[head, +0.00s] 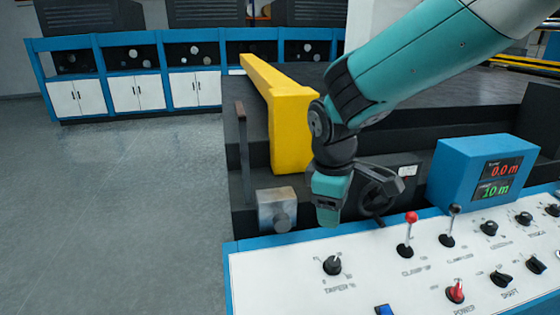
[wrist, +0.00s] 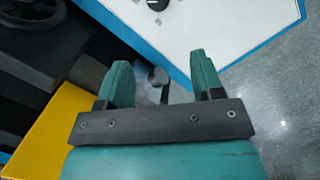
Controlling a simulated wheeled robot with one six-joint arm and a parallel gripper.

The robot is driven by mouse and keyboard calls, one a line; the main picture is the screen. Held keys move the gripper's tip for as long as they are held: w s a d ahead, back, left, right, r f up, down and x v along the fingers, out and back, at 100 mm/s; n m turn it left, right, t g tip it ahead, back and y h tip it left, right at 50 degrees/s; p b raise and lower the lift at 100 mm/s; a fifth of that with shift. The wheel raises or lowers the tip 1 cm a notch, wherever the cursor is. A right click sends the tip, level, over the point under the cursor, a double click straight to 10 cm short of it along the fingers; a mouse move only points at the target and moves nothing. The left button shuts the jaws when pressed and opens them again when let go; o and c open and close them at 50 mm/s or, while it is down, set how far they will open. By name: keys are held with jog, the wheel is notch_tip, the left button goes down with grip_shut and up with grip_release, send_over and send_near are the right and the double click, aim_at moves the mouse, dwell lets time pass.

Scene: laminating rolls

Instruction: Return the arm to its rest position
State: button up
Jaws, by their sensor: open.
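My teal arm reaches in from the upper right in the head view, and my gripper (head: 329,212) points down just behind the control panel's far edge. In the wrist view, my gripper (wrist: 166,82) has its two teal fingers apart with nothing held between them. The fingers are near the panel's edge and a grey metal box with a round knob (head: 280,212). That knob (wrist: 157,76) shows beyond the gap between the fingers. In the head view the fingers overlap, so their gap is hidden there.
The white control panel (head: 300,280) has several knobs, a red-topped lever (head: 408,230) and a blue display box (head: 465,172). A yellow beam (head: 292,125) and a black handwheel (head: 381,185) stand close to my arm. Grey floor (head: 120,220) lies clear at left.

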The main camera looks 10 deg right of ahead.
jog(key=s+a+r+m+y, duration=0.2)
jog(key=s+r, duration=0.1)
jog(key=s, duration=0.7)
jog(key=s+a+r+m+g+y, duration=0.1)
jog(key=s+r+m+y, duration=0.1)
jog(key=s, duration=0.8)
jog(key=shift+s+a+r+y, duration=0.25)
jog(key=shift+a+r+y, duration=0.15)
jog(key=shift+y, duration=0.4)
jog(key=shift+c, duration=0.4)
